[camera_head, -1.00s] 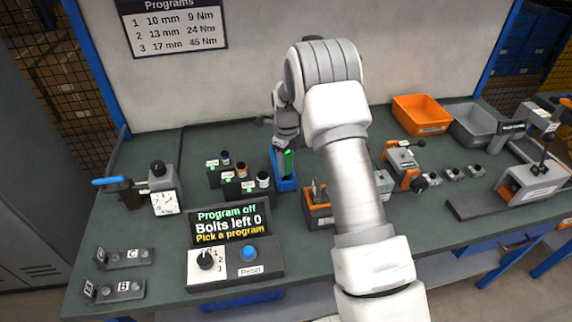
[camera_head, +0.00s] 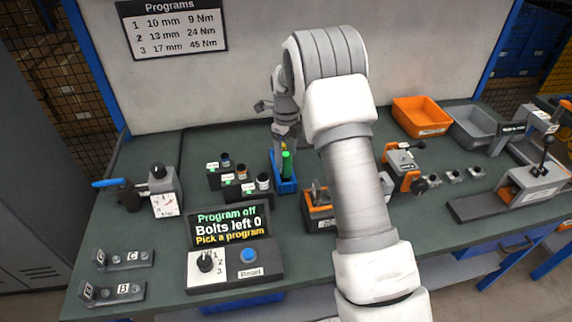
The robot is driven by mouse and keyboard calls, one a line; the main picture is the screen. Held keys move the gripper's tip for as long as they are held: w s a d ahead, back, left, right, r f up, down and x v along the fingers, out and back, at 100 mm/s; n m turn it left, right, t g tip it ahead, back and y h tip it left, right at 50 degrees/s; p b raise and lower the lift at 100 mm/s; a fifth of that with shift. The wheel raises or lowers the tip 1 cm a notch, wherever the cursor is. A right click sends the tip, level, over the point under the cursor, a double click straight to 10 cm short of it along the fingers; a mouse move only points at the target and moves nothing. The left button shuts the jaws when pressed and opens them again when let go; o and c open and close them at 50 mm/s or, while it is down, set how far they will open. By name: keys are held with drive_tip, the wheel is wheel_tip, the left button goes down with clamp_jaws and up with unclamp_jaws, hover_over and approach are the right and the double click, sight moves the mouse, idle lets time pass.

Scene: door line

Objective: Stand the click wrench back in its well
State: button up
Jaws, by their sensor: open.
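The click wrench (camera_head: 287,165) stands roughly upright in the blue well (camera_head: 285,186), with its green part showing above the rim. My gripper (camera_head: 281,144) is open, at the upper end of the wrench and seemingly just behind or above it. The fingertips are small and partly hidden, so I cannot tell whether they touch the wrench. The wrench's lower end is hidden inside the well.
A controller (camera_head: 233,240) reads "Program off, Bolts left 0, Pick a program". Black socket holders (camera_head: 240,188) stand left of the well and an orange-and-black holder (camera_head: 318,210) stands to its right. An orange bin (camera_head: 421,116) is at the back right.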

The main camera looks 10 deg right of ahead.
wheel_tip(320, 180, up, 7)
drive_tip(key=shift+f, duration=0.15)
drive_tip(key=s+r+n+t, duration=0.3)
drive_tip(key=s+r+n, duration=0.9)
drive_tip(key=s+r, duration=0.3)
drive_tip(key=s+r+n+t, duration=0.2)
drive_tip(key=s+n, duration=1.3)
drive_tip(key=s, duration=0.5)
drive_tip(key=shift+s+t, duration=0.2)
drive_tip(key=shift+t, duration=0.1)
drive_tip(key=shift+d, duration=0.1)
